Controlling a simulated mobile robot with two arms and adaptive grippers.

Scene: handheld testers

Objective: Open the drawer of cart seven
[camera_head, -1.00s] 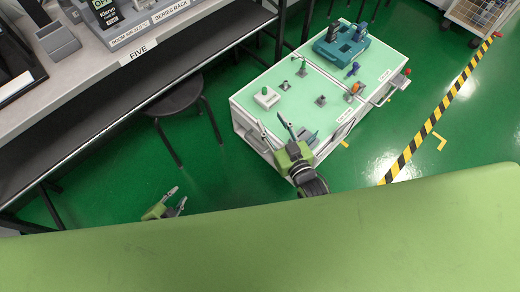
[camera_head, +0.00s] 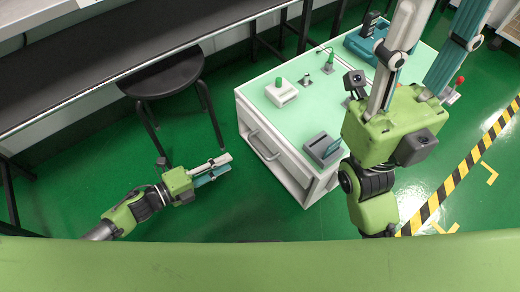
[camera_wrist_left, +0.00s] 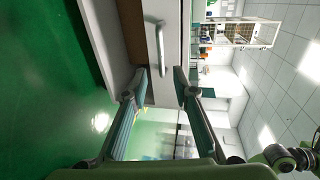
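A white cart (camera_head: 322,190) with a pale green top stands right of centre in the head view; I cannot read a number on it. Its drawer front (camera_head: 250,130) faces left and looks shut, with a grey bar handle (camera_head: 262,145). The handle also shows in the left wrist view (camera_wrist_left: 160,48). My left gripper (camera_head: 229,163) is low, left of the handle and apart from it. In the wrist view its fingers (camera_wrist_left: 160,78) are spread and empty, short of the handle. My right gripper (camera_head: 445,18) is raised over the cart's right part, fingers spread and empty.
A black stool (camera_head: 163,76) stands left of the cart, behind my left gripper. A long bench (camera_head: 130,50) runs along the upper left. On the cart top are a white box with a green knob (camera_head: 281,92) and a grey slotted block (camera_head: 323,149). Green floor is clear before the drawer.

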